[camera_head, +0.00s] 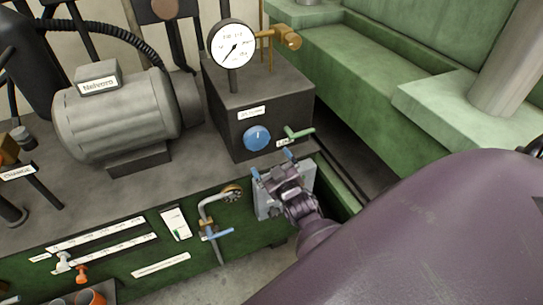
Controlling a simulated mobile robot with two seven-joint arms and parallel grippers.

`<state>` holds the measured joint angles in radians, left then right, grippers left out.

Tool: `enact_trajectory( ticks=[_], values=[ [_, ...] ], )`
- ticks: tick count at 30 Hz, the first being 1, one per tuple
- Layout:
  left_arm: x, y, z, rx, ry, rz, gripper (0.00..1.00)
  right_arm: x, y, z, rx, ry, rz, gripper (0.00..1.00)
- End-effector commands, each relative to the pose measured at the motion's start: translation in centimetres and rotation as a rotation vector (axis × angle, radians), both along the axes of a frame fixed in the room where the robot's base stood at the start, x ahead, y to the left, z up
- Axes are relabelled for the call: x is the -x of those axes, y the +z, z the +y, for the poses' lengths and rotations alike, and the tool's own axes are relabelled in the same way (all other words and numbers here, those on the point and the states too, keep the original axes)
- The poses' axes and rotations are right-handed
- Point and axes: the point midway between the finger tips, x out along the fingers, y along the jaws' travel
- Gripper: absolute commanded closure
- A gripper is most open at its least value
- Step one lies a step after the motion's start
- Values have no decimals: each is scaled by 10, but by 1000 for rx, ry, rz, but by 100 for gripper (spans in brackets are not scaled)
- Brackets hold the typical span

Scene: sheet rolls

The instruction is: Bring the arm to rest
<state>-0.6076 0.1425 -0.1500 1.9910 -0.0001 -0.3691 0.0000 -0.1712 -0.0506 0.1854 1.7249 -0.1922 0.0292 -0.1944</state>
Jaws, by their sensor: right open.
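My right arm (420,225), purple, comes in from the lower right and fills much of that corner. My right gripper (272,163) is open, with its two blue-tipped fingers apart and nothing seen between them. It is in front of the dark box's lower front edge, close to the green panel's right end. Whether it touches anything there I cannot tell. My left gripper is not in view.
A dark box (225,125) carries a pressure gauge (233,46), a blue knob (257,138) and a green-handled valve (298,134). A grey motor (115,115) stands left. A green panel (120,232) has a pipe with a blue handle (218,235). Green machinery (375,75) stands behind.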

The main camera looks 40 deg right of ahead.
Motion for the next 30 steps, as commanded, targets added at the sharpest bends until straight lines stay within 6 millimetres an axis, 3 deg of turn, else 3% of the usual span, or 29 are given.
enact_trajectory(
  ticks=[14, 19, 26, 30],
  values=[
    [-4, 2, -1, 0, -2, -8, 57, 0, -4, -1, -47, -7, 24, 0],
    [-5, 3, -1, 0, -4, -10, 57, 0, 1, 14, -165, 16, 71, 0],
    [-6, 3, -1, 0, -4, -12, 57, 49, -24, 45, -287, 80, 235, 0],
    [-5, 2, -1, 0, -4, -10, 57, 94, -45, 64, -329, 116, 347, 0]
  ],
)
